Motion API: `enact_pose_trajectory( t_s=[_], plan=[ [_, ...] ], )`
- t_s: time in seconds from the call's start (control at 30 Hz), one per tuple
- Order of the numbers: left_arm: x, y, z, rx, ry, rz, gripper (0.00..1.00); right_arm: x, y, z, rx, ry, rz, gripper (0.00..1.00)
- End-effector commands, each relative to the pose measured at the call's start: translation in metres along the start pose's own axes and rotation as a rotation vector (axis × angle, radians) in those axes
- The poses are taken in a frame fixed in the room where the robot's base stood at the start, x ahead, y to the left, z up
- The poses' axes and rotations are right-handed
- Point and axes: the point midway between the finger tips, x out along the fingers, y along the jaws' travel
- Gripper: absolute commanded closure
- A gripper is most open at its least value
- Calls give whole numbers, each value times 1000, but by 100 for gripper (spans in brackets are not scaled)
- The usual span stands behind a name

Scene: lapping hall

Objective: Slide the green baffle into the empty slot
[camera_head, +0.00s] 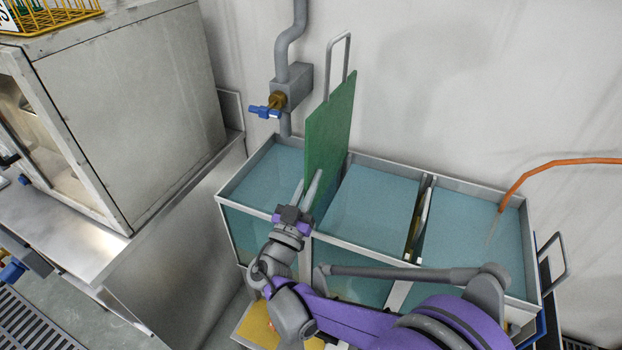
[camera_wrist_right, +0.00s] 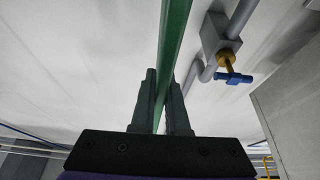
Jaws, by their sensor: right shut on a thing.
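The green baffle (camera_head: 331,122) stands upright, a flat panel with a grey wire handle on top, at the boundary between the left and middle bays of the water tank (camera_head: 236,186). My right gripper (camera_head: 310,188) is shut on its near edge. In the right wrist view the fingers (camera_wrist_right: 161,100) close on either side of the green edge of the baffle (camera_wrist_right: 174,45). The baffle and gripper hide the slot there, so I cannot tell whether its lower edge is inside. Another baffle (camera_head: 421,215) sits at the divider between the middle and right bays. My left gripper is not in view.
A grey pipe with a blue-handled valve (camera_head: 266,110) is on the wall, left of the baffle. An orange hose (camera_head: 560,162) hangs into the right bay. A metal cabinet (camera_head: 135,110) stands at the left. A wire handle (camera_head: 562,262) shows beyond the tank's right end.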

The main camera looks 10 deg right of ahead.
Motion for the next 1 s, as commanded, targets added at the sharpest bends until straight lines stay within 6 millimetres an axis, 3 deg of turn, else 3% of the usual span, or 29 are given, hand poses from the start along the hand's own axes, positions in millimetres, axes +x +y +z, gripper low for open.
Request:
enact_pose_trajectory(
  t_s=[1.0],
  plan=[
    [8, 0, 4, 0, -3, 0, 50, -7, 0, -4, -1, 77, 1, 100]
  ],
)
